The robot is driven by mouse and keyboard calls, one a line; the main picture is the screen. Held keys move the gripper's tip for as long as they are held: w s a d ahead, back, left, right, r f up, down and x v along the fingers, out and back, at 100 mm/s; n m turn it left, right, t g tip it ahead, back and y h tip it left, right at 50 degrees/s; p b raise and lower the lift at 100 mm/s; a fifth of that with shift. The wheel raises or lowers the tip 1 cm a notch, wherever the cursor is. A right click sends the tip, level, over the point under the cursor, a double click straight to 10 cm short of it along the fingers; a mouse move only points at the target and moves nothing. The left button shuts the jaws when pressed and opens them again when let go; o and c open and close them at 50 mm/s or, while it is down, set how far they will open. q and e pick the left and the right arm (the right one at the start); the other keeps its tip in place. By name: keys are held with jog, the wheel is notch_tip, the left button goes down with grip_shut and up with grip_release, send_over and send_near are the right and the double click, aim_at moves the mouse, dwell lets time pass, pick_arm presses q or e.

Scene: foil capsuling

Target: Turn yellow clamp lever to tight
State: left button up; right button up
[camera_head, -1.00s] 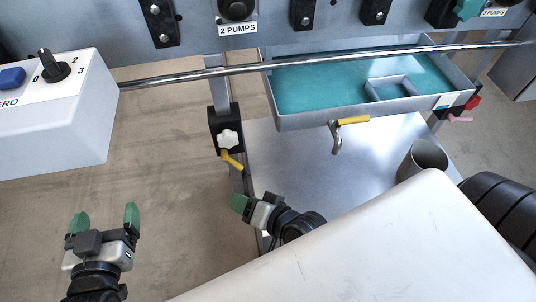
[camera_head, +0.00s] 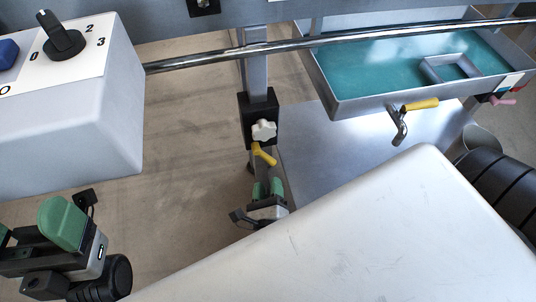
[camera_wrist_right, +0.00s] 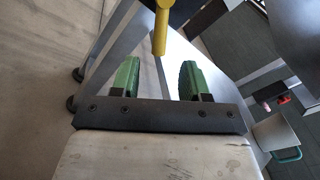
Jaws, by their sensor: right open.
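The yellow clamp lever (camera_head: 263,154) sticks out, slanting down to the right, under a white star knob (camera_head: 264,130) on a black clamp block (camera_head: 258,106) around a grey post. My right gripper (camera_head: 267,188) is just below the lever, its green fingers pointing up towards it. In the right wrist view the lever (camera_wrist_right: 160,32) hangs in from the top, in line with the gap between the open fingers (camera_wrist_right: 158,80); I see no contact. My left gripper (camera_head: 32,228) is at the lower left, fingers apart and empty, partly cut off by the picture edge.
A grey tray (camera_head: 365,98) with a teal floor stands at the right, with a yellow-handled tap (camera_head: 405,115) on its front. A metal rail (camera_head: 200,62) crosses above. A white control box (camera_head: 80,130) with a black dial stands at the left. A metal shelf (camera_head: 320,150) lies behind the post.

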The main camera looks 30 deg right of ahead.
aim_at(268, 161)
jog(key=b+x, duration=0.1)
jog(key=x, duration=0.7)
grip_shut()
